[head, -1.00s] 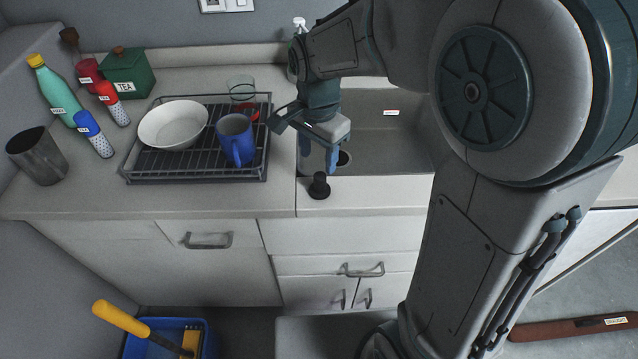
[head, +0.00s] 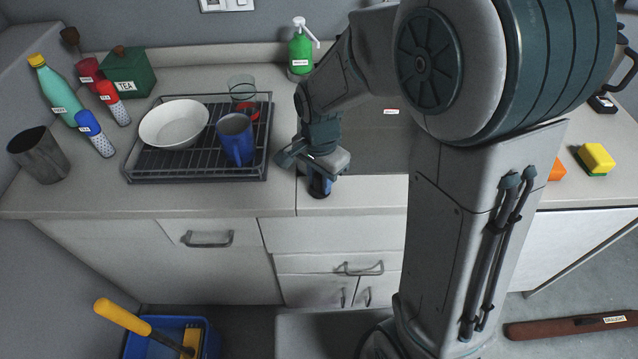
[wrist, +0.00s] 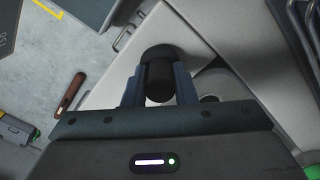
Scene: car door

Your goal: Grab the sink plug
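The sink plug (wrist: 158,82) is a small black piece with a rounded knob. In the wrist view it stands between the two fingers of my gripper (wrist: 159,85), which sit close against both its sides with no clear gap. In the head view my gripper (head: 320,188) points down at the counter's front strip, left of my arm column, and its fingers are close together.
A dish rack (head: 195,172) with a white bowl (head: 173,122) and a blue mug (head: 235,138) stands just left of my gripper. The sink basin (head: 375,140) lies behind it. A green soap bottle (head: 300,52) stands at the back.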

